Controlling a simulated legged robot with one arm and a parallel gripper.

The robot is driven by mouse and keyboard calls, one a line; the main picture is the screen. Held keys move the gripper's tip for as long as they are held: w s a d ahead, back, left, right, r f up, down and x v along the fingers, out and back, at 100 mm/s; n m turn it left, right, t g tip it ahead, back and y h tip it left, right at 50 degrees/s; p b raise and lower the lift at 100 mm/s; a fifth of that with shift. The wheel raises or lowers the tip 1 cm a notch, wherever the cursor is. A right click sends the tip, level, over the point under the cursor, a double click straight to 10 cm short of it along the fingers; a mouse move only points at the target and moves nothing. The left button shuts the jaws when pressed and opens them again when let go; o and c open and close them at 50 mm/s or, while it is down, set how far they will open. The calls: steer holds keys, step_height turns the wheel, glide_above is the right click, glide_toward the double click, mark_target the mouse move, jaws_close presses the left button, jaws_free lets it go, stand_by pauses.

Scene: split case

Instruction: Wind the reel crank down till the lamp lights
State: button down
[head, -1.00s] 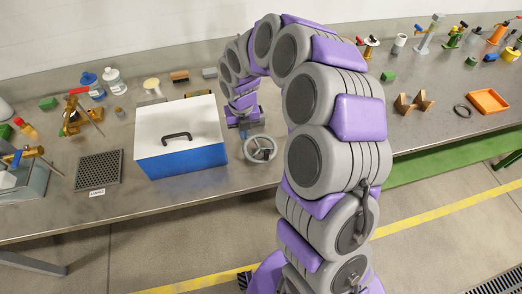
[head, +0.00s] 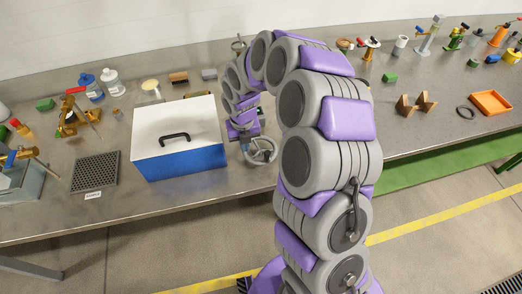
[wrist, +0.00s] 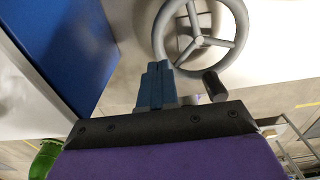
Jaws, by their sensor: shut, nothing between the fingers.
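A grey spoked handwheel (head: 262,150) stands at the bench's front edge, just right of the blue and white case; I take it for the reel crank. In the wrist view the wheel (wrist: 237,55) is at the upper middle, with a dark knob handle (wrist: 214,86) near its lower rim. My gripper (wrist: 158,68) is shut and empty, its blue-grey fingers just left of the wheel's rim; I cannot tell whether they touch it. In the head view my gripper (head: 246,141) is beside the wheel, partly hidden by my wrist. I cannot make out a lamp.
The blue case with a white lid (head: 180,150) stands close left of the wheel; its blue side (wrist: 60,45) fills the wrist view's upper left. A dark perforated plate (head: 95,171) lies farther left. An orange tray (head: 491,103) is far right. Bottles and tools stand behind.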

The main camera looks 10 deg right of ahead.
steer(key=shift+a, duration=0.1)
stand_by(0.5)
steer(key=shift+w+a+p, duration=0.6)
steer(key=shift+a+p, duration=0.25)
steer(key=shift+p, duration=0.05)
steer(key=shift+r, duration=0.1)
step_height(320, 180, up, 7)
steer(key=p, duration=0.5)
stand_by(0.7)
